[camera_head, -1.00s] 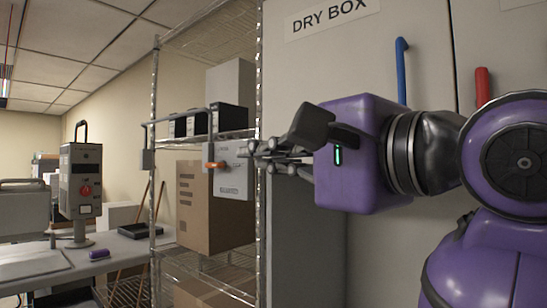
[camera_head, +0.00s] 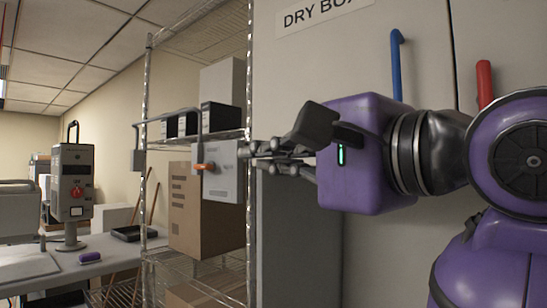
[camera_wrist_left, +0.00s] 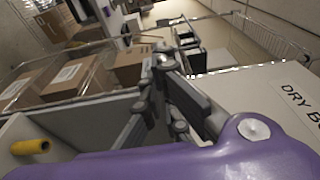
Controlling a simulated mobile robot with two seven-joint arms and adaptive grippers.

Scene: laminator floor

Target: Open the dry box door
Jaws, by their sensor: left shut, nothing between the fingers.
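The dry box is a pale cabinet with a "DRY BOX" label (camera_head: 315,14) on its door (camera_head: 320,65). The label also shows in the wrist view (camera_wrist_left: 298,100). A blue upright handle (camera_head: 397,68) is near the door's right edge. The door looks shut at that edge. My left gripper (camera_head: 255,155) is shut and empty, pointing left across the cabinet's left edge, well left of the blue handle. Its fingers also show in the wrist view (camera_wrist_left: 165,62). My purple arm hides the door's middle. Below the gripper is a darker grey area; I cannot tell whether it is shadow. My right gripper is out of view.
A red handle (camera_head: 485,83) is on the neighbouring door. Left of the cabinet stands a wire shelf (camera_head: 148,180) with a cardboard box (camera_head: 192,215) and a grey box with an orange lever (camera_head: 221,172). A bench (camera_head: 30,262) is at the far left.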

